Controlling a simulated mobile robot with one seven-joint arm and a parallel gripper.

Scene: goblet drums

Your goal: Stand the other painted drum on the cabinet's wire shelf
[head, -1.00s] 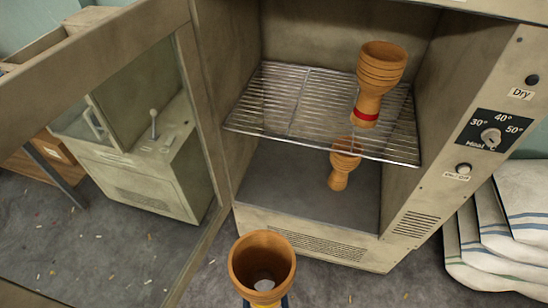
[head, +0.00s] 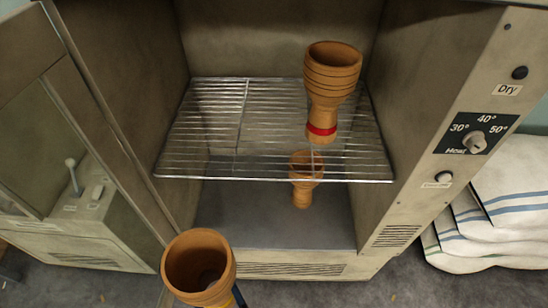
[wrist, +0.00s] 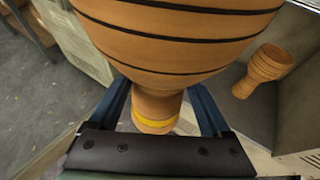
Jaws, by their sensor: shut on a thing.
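The drum in my grasp (head: 198,268) is brown clay with a wide open mouth, at the bottom of the head view, in front of the cabinet. In the wrist view it shows dark rings and a yellow band (wrist: 155,125). My gripper (wrist: 160,102) is shut around its narrow part, bowl upward. A red-banded drum (head: 332,80) stands upright on the wire shelf (head: 205,130), right of its middle. A third drum (head: 303,185) stands below the shelf on the cabinet floor; I see no painted band on it. It also shows in the wrist view (wrist: 265,70).
The cabinet's door (head: 85,120) is swung open at the left. The right wall carries the control panel (head: 475,132). The shelf's left and middle are bare. White striped sacks (head: 500,210) are stacked on the floor at the right.

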